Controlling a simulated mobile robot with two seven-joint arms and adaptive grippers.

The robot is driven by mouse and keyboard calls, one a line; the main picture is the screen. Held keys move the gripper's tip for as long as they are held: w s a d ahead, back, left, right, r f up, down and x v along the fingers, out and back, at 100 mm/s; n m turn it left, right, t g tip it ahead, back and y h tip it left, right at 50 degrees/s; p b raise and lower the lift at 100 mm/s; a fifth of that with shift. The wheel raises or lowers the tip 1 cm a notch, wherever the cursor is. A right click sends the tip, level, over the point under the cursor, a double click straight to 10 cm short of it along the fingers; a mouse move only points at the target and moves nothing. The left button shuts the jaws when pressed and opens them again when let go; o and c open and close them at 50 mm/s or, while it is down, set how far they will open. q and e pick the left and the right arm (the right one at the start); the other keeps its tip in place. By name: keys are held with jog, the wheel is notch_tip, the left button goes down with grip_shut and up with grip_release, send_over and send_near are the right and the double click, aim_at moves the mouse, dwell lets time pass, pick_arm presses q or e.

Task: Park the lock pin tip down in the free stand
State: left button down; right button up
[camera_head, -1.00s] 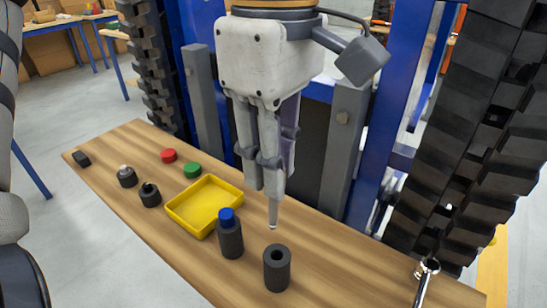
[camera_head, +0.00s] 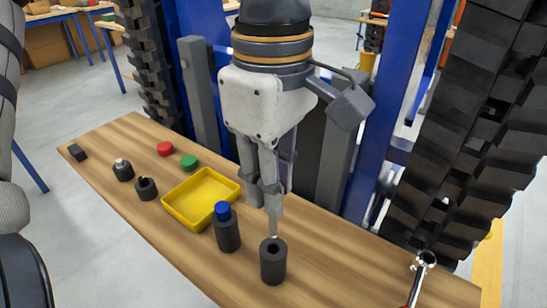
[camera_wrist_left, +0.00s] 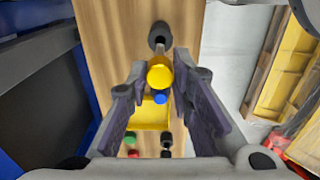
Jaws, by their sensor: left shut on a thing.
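My left gripper (camera_head: 265,200) points down and is shut on the lock pin. The pin's slim grey tip (camera_head: 274,236) shows below the fingers; its yellow round head (camera_wrist_left: 159,72) shows between the fingers in the left wrist view. The free stand (camera_head: 273,266), a dark cylinder with an open hole on top, is right below the tip. It also shows in the left wrist view (camera_wrist_left: 160,33). The tip looks just above or at the hole; I cannot tell whether it has entered. My right gripper is not in view.
Beside the free stand, another dark stand (camera_head: 227,236) holds a blue-topped piece (camera_head: 222,210). A yellow tray (camera_head: 180,215), red cap (camera_head: 165,149), green cap (camera_head: 189,162), two small dark holders (camera_head: 147,190) and a black block (camera_head: 77,152) lie farther left. A shiny metal piece (camera_head: 425,262) is at right.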

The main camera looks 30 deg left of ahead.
aim_at(274, 236)
pick_arm(q)
jog(key=shift+f, duration=0.45)
jog(key=shift+f, duration=4.5)
jog(key=c, duration=1.3)
grip_release()
jog(key=shift+c, duration=0.2)
notch_tip(274, 236, up, 12)
jog(key=shift+f, duration=0.1)
